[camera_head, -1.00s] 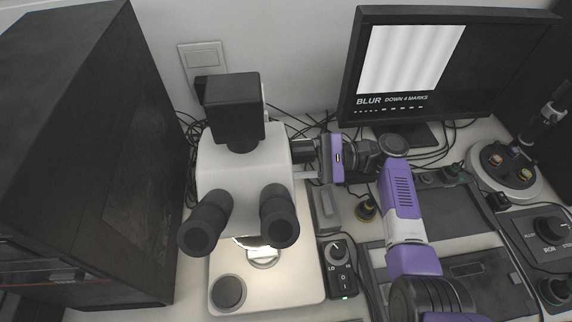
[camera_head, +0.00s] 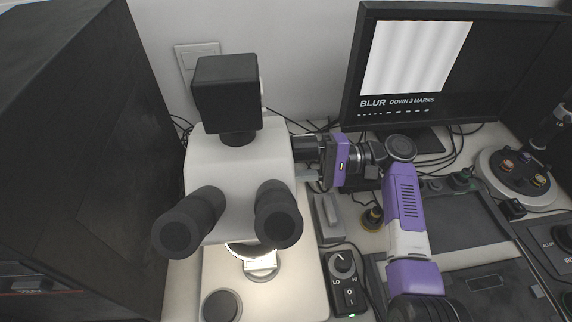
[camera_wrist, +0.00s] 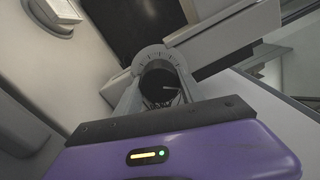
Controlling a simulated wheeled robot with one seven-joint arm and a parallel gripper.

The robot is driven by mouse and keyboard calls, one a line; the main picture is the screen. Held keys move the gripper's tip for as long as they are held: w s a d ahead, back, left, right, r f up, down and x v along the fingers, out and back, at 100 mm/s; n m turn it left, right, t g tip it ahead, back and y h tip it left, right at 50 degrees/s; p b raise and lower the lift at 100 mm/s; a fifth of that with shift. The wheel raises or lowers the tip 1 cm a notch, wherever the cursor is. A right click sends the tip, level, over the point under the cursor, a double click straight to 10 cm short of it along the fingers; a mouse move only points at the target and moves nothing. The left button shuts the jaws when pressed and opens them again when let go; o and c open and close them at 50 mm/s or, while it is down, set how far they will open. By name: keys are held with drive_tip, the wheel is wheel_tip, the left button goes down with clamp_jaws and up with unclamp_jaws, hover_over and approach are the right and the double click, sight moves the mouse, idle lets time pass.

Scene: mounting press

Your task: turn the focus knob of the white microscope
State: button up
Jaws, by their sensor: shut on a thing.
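The white microscope (camera_head: 240,165) stands left of centre in the head view, with two black eyepieces (camera_head: 278,213) and a black camera box (camera_head: 227,92) on top. Its dark focus knob (camera_head: 306,144) is on its right side, partly hidden by my gripper (camera_head: 307,160). My gripper comes from the right and is shut on the knob. In the wrist view the knob (camera_wrist: 160,80) is a dark round end inside a pale, marked collar (camera_wrist: 152,55), beyond my purple gripper body. The monitor (camera_head: 445,75) shows blurred pale stripes and "BLUR DOWN", apparently 3, "MARKS".
A large black cabinet (camera_head: 80,150) stands close on the left. A LO/HI control box (camera_head: 344,282) and a grey block (camera_head: 327,218) lie right of the microscope base. A round device (camera_head: 520,180) stands at the far right. Cables run along the back wall.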

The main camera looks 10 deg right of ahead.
drive_tip(key=shift+d, duration=0.1)
idle(0.3)
drive_tip(key=o, duration=1.4)
drive_tip(key=shift+c, duration=0.2)
drive_tip(key=d+b, duration=0.1)
drive_tip(key=d, duration=0.6)
drive_tip(key=shift+d+f+b, duration=0.15)
drive_tip(key=shift+d+b, duration=0.15)
drive_tip(key=shift+d, duration=0.1)
